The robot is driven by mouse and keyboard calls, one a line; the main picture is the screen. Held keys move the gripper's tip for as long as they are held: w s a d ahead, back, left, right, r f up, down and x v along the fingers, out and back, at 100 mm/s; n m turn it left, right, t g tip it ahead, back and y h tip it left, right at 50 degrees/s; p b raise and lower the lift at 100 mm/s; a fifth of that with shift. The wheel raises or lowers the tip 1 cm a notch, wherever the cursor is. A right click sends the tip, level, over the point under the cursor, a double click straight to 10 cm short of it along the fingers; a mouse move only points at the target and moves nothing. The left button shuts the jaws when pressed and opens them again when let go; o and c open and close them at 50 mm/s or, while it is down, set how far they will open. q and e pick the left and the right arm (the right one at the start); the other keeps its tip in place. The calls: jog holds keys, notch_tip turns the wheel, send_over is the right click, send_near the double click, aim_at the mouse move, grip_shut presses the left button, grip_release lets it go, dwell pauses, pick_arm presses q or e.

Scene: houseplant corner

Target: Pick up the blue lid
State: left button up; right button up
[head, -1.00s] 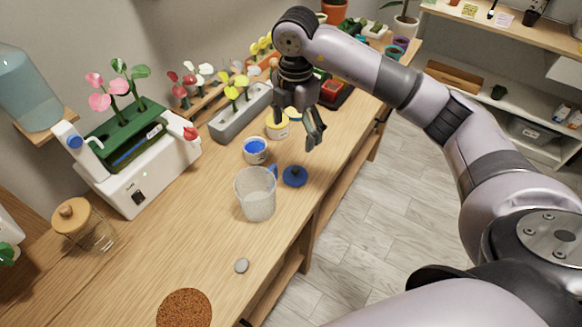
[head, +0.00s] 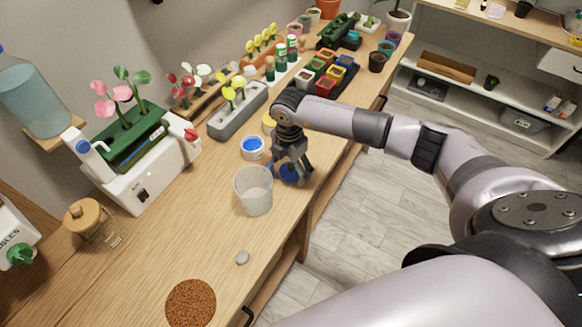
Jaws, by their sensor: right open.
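The blue lid (head: 287,171) lies on the wooden bench, just right of a clear measuring jug, and is partly hidden by my right gripper. My right gripper (head: 291,175) points down at the lid with its fingers open around or just above it; I cannot tell whether they touch it. My left gripper is not in view.
The clear jug (head: 254,191) stands close to the left of my gripper. A white pot with blue contents (head: 252,148) is behind it. A grey stone (head: 242,257) and a brown cork mat (head: 190,303) lie nearer. The bench's front edge is close on the right.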

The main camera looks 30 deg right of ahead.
jog(key=shift+f, duration=0.3)
jog(key=shift+c, duration=0.5)
jog(key=c, duration=0.9)
jog(key=shift+r, duration=0.1)
